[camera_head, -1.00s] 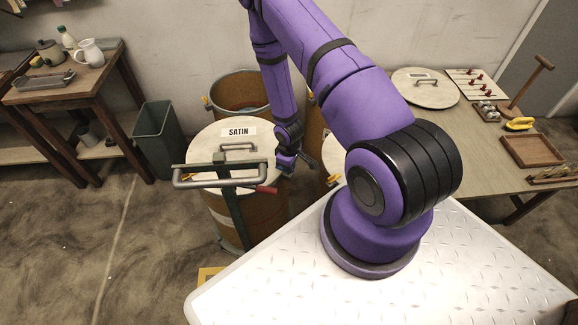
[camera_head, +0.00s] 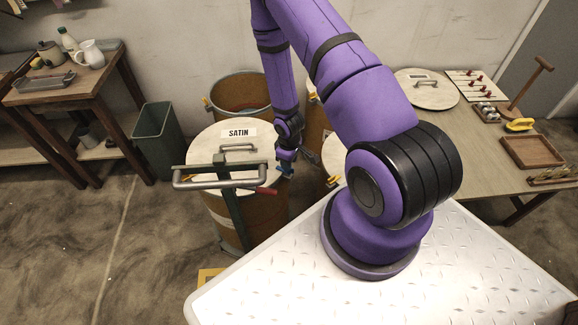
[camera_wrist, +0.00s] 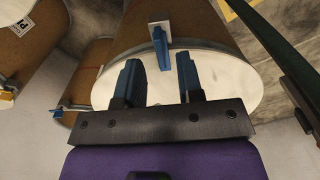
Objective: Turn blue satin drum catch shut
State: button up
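The satin drum (camera_head: 224,212) stands left of my arm, with a pale lid (camera_head: 205,150) labelled SATIN and a metal handle on top. In the wrist view, the drum (camera_wrist: 188,22) fills the upper middle, with its pale lid (camera_wrist: 222,82) towards me. The blue catch (camera_wrist: 161,48) sits on a light plate at the drum's rim, in line with the gap between my fingers. My gripper (camera_wrist: 158,82) is open, its two blue fingers either side of that line and the catch just beyond their tips. In the head view my gripper (camera_head: 287,171) is at the drum's right side; its fingertips are too small to tell from the catch.
A dark green post with a grey handlebar (camera_head: 218,184) stands before the drum; the post (camera_wrist: 275,55) also shows at right in the wrist view. An open drum (camera_head: 240,92) stands behind. Other drums are close on the right. A green bin (camera_head: 158,135) is further left.

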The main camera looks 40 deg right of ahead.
notch_tip(320, 180, up, 7)
dwell(0.4)
jog(key=shift+r, duration=0.1)
dwell(0.3)
jog(key=w+a+r+m+t+h, duration=0.1)
jog(key=a+r, duration=0.1)
jog(key=r, duration=1.4)
jog(key=w+a+r+m+t, duration=0.1)
jog(key=a+r+m, duration=0.1)
jog(key=r, duration=1.3)
jog(key=s+a+r+m+t, duration=0.1)
jog(key=s+a+r, duration=0.2)
jog(key=s+r, duration=0.7)
jog(key=s+a+r+m+t+y, duration=0.1)
jog(key=s+a+r, duration=0.3)
jog(key=s+r, duration=0.6)
jog(key=shift+r+t, duration=0.4)
jog(key=shift+t, duration=0.2)
jog(key=shift+s, duration=0.1)
